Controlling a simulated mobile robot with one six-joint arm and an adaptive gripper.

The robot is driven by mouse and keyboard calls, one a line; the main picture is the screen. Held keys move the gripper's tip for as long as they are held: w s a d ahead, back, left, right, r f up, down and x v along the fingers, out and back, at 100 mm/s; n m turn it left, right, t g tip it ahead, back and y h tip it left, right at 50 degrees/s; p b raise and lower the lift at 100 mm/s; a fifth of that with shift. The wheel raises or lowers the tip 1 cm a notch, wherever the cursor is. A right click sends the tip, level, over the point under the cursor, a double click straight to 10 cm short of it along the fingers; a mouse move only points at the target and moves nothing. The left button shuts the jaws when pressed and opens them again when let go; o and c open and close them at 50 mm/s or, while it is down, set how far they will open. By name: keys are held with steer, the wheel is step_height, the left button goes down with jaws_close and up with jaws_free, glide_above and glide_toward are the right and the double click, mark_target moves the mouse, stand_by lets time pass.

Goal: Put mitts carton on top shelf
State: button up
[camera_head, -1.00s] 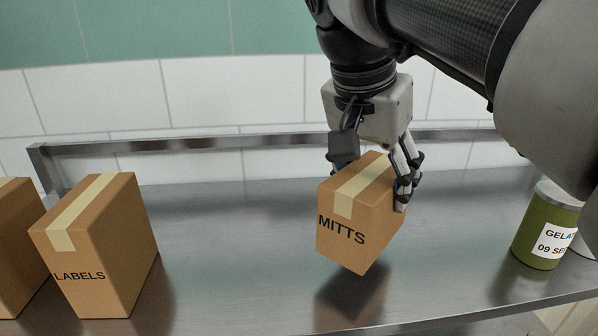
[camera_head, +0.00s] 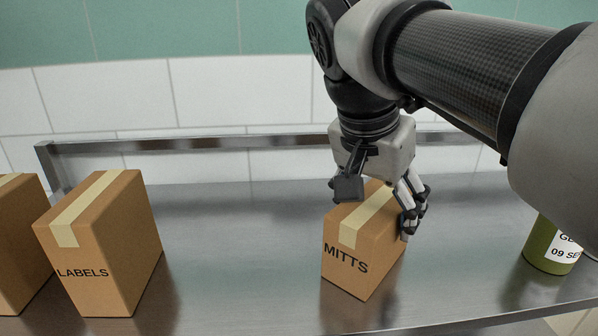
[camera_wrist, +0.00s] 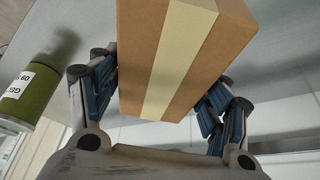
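The mitts carton (camera_head: 352,256) is a brown box with a pale tape strip and the word MITTS on its front. It is upright at the right-centre of the steel shelf (camera_head: 235,255), on it or just above; I cannot tell which. My gripper (camera_head: 382,200) comes from above with its fingers on opposite sides of the carton, shut on it. In the wrist view, the carton (camera_wrist: 215,55) fills the space between the fingers (camera_wrist: 160,95). The far side of the carton is hidden.
A labels carton (camera_head: 105,245) stands at the left, with another brown carton (camera_head: 18,250) beside it at the picture edge. A green tin (camera_head: 548,245) with a white label stands at the right, partly behind my arm. A rail (camera_head: 200,143) runs along the back. Shelf between the labels and mitts cartons is clear.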

steer(key=shift+o, duration=0.8)
steer(key=shift+a+r, duration=0.1)
steer(key=shift+r, duration=0.45)
steer(key=p+v, duration=0.2)
steer(key=v, duration=0.9)
steer(key=shift+r, duration=0.1)
